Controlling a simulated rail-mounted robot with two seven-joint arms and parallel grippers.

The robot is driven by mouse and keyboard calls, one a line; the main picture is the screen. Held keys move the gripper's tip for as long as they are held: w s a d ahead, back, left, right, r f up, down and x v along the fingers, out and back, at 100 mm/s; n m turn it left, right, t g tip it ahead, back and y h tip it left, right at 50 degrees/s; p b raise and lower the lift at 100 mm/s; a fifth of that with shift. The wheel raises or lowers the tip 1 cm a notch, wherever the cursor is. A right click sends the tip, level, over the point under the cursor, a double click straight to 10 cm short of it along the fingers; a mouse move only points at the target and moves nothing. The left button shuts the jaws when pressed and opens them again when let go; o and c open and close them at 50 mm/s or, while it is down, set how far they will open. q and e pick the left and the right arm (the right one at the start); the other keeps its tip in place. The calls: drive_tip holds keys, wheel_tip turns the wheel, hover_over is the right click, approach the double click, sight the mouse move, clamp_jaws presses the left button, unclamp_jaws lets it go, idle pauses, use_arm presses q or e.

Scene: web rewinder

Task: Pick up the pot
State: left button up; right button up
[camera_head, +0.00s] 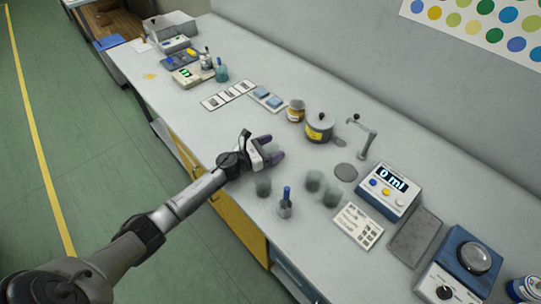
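The pot (319,129) is a grey, lidded round vessel with a yellow label, upright on the light bench top. My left gripper (275,148) is over the bench, to the left of the pot and nearer the front edge. Its two dark fingers are spread with a gap between them and nothing shows in the gap. The fingers point toward the right and are apart from the pot. My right gripper is not in view.
An amber jar (296,111) stands close beside the pot. A tap-like metal arm (364,137), a dispenser reading "0 ml" (388,191) and clear beakers (313,181) are to the right and front. A metal cup with a blue-handled tool (285,207) stands near the front edge.

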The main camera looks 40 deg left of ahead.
use_arm(q)
drive_tip(key=c, duration=0.7)
